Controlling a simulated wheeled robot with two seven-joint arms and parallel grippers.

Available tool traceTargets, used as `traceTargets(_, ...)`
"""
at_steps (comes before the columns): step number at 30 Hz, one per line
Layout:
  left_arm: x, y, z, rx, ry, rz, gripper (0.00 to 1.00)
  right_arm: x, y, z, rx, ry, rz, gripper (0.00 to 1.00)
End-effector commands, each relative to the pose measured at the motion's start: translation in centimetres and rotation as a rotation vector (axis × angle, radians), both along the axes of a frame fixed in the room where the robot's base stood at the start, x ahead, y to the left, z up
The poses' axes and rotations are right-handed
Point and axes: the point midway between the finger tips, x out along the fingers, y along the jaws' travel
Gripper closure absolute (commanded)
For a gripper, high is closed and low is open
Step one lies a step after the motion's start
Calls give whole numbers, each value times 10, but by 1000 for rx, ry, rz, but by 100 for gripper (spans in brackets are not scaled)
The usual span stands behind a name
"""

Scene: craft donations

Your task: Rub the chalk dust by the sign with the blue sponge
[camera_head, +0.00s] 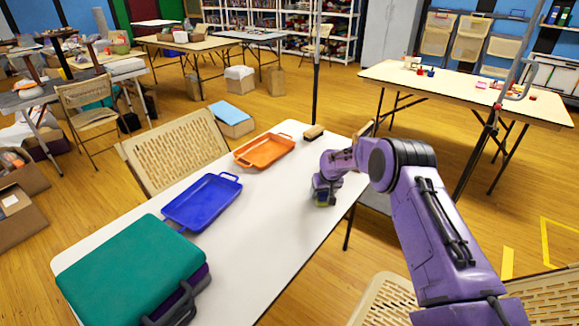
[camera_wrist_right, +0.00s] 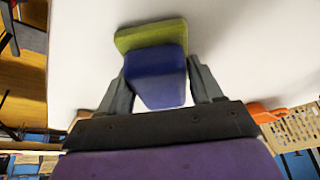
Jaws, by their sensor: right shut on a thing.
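My right gripper (camera_head: 326,190) is low over the right part of the white table (camera_head: 262,215). In the wrist view the gripper (camera_wrist_right: 163,85) is shut on the blue sponge (camera_wrist_right: 157,78), with one finger on each side. The sponge has a yellow-green layer (camera_wrist_right: 150,36) on its far side, facing the white tabletop. In the head view only a small part of the sponge shows under the gripper. I cannot tell whether it touches the table. I make out no chalk dust and no clear sign. My left gripper is not in view.
An orange tray (camera_head: 264,150), a blue tray (camera_head: 202,200) and a teal case (camera_head: 133,270) stand along the table's left side. A brown and black block (camera_head: 314,132) lies near the far end. Folding chairs (camera_head: 177,152) flank the table. The tabletop's middle is clear.

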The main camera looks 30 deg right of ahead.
Motion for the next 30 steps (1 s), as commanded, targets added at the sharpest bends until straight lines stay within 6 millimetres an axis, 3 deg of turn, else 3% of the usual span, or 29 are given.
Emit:
traceTargets(4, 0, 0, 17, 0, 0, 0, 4, -2, -3, 28, -1, -2, -5, 63)
traceTargets(18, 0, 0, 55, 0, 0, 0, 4, -7, -8, 68, 0, 0, -13, 63)
traceTargets(30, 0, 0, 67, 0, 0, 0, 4, -7, -9, 82, -1, 0, -14, 63)
